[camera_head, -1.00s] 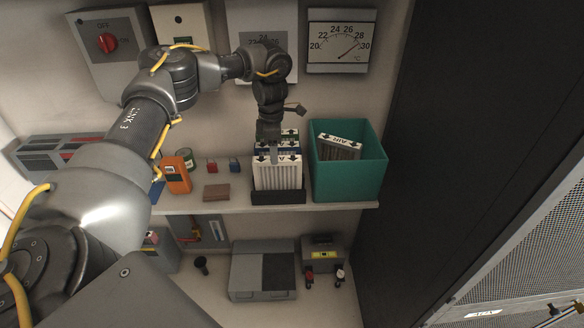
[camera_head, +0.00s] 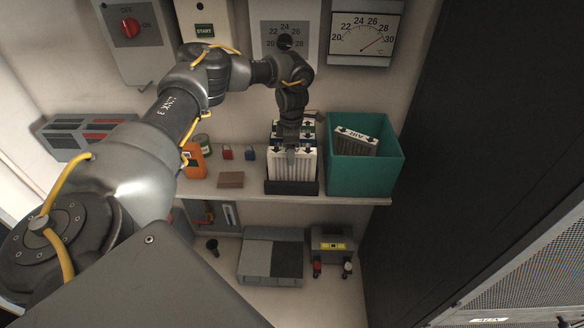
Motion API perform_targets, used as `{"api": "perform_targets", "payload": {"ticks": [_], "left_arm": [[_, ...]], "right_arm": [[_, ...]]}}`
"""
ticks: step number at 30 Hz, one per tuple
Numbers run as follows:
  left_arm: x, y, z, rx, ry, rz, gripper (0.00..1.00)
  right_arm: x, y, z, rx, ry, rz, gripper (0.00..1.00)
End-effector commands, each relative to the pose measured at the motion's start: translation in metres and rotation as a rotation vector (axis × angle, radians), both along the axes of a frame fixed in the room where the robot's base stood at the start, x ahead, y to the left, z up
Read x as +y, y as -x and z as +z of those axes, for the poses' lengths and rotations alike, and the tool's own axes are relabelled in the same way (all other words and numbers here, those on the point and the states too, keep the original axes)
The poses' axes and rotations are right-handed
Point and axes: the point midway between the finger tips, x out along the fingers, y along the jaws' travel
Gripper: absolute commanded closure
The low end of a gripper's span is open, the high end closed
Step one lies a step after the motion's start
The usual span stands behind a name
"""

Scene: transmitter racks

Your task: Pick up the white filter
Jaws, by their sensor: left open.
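The white filter (camera_head: 281,168) stands upright at the front of a black holder (camera_head: 291,188) on the shelf. Behind it in the same holder stand a blue filter and a green one, partly hidden by my arm. My left gripper (camera_head: 291,152) points down over the white filter's top edge and is open. I cannot tell whether its fingers touch the filter. My right gripper is not in view.
A teal bin (camera_head: 365,177) with a used-looking filter (camera_head: 357,140) stands just right of the holder. A brown block (camera_head: 230,180), small red and blue padlocks and an orange device (camera_head: 194,160) lie left. Gauges hang on the wall behind.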

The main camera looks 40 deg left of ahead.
Motion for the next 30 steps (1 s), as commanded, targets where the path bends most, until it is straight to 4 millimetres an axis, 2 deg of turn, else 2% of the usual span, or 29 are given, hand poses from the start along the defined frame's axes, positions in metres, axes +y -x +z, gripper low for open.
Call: {"api": "perform_targets", "payload": {"ticks": [1,4,9,17,28,30], "left_arm": [[0.001,0.0,-0.004,0.005,-0.001,0.002,0.42],[0.003,-0.002,-0.019,0.005,-0.003,0.0,0.42],[0.003,-0.003,-0.04,0.002,-0.001,0.001,0.42],[0.003,-0.003,-0.044,0.001,0.0,0.0,0.42],[0.003,-0.003,-0.043,0.001,0.0,0.0,0.89],[0.003,-0.003,-0.043,0.0,0.0,0.001,0.92]], "right_arm": [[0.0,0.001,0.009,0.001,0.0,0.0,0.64],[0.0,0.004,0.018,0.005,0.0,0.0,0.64],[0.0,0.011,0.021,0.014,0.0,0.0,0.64],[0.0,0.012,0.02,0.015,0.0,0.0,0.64],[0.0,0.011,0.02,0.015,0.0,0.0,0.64],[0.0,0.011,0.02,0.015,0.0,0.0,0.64]]}}
